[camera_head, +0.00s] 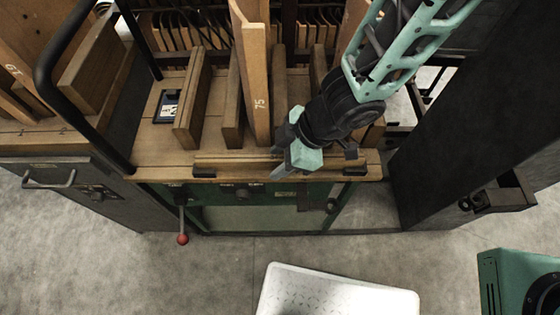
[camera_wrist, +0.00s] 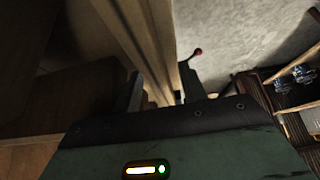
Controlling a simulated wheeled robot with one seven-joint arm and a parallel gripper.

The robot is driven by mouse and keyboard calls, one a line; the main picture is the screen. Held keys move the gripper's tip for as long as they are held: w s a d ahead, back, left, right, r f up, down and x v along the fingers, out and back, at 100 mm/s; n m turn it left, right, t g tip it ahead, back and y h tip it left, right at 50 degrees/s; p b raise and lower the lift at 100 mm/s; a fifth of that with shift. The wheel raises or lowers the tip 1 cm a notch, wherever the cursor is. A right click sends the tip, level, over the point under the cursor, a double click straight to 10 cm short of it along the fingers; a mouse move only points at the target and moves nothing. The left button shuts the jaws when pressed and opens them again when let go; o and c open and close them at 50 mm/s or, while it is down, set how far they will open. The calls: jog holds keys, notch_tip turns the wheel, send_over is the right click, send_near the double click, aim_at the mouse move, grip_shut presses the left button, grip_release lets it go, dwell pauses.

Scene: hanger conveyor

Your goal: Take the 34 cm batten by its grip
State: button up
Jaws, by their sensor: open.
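A long, thin wooden batten (camera_head: 232,160) lies lengthwise along the front edge of a wooden bench, close to black rests at either end. No length mark is readable on it, and a separate grip cannot be made out. My gripper (camera_head: 284,160) reaches down over the batten, right of its middle, and hides part of it. In the wrist view the wooden strip (camera_wrist: 150,35) runs between the two open fingers of my gripper (camera_wrist: 162,90). I see no clear contact, and how deep the fingers sit around it cannot be told.
Upright wooden boards, one marked 75 (camera_head: 257,85), stand on the bench (camera_head: 150,145) just behind the batten. A red-knobbed lever (camera_head: 182,238) hangs below the front edge. A white tray (camera_head: 335,290) is in front, with clear floor between. A dark post (camera_head: 470,110) stands right.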

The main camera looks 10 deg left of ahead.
aim_at(280, 158)
grip_shut()
jog(key=shift+r, duration=0.15)
notch_tip(280, 158, up, 10)
jog(key=p, duration=0.6)
jog(key=shift+p, duration=0.35)
